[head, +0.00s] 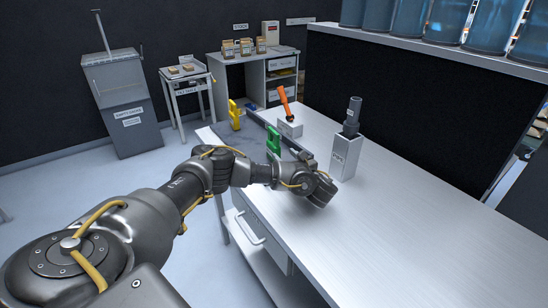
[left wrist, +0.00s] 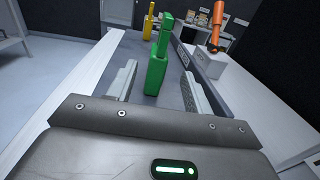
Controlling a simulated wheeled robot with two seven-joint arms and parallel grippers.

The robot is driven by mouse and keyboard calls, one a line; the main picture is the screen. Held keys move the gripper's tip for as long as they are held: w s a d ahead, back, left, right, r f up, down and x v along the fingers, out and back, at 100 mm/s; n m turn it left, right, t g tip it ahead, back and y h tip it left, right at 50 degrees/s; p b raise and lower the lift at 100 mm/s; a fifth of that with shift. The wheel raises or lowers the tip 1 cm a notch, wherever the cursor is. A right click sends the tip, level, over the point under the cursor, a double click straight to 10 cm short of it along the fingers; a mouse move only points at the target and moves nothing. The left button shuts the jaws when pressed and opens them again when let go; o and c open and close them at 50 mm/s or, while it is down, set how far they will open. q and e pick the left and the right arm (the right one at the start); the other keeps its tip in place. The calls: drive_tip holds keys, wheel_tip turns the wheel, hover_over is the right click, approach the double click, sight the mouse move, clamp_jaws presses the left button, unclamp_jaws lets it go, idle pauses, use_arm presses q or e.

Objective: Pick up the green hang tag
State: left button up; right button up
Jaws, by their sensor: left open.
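The green hang tag (head: 273,140) stands upright on a dark grey mat at the left side of the metal bench. It also shows in the left wrist view (left wrist: 156,70), with a wide lower body and a narrower upper part. My left gripper (head: 286,162) is open and empty, low over the bench on the near side of the tag. In the left wrist view its two fingers (left wrist: 160,84) point forward, with the tag between them or just beyond their tips; I cannot tell which. No contact is visible. My right gripper is not in view.
A yellow tag (head: 235,115) and a blue one (head: 251,107) stand farther back. An orange-handled tool (head: 284,96) sits in a white block (head: 290,129). A grey box (head: 345,158) holds a dark tool right of my gripper. The bench's near right is clear.

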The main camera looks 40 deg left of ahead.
sight(273, 143)
use_arm(q)
drive_tip(key=x, duration=0.3)
drive_tip(key=shift+a, duration=0.15)
drive_tip(key=shift+a+r, duration=0.1)
drive_tip(key=shift+a, duration=0.15)
drive_tip(key=x, duration=0.4)
drive_tip(key=shift+w+a+p, duration=0.1)
drive_tip(key=shift+a+p, duration=0.05)
drive_tip(key=shift+p, duration=0.15)
drive_tip(key=shift+w+a, duration=0.15)
drive_tip(key=shift+a, duration=0.15)
drive_tip(key=c, duration=1.1)
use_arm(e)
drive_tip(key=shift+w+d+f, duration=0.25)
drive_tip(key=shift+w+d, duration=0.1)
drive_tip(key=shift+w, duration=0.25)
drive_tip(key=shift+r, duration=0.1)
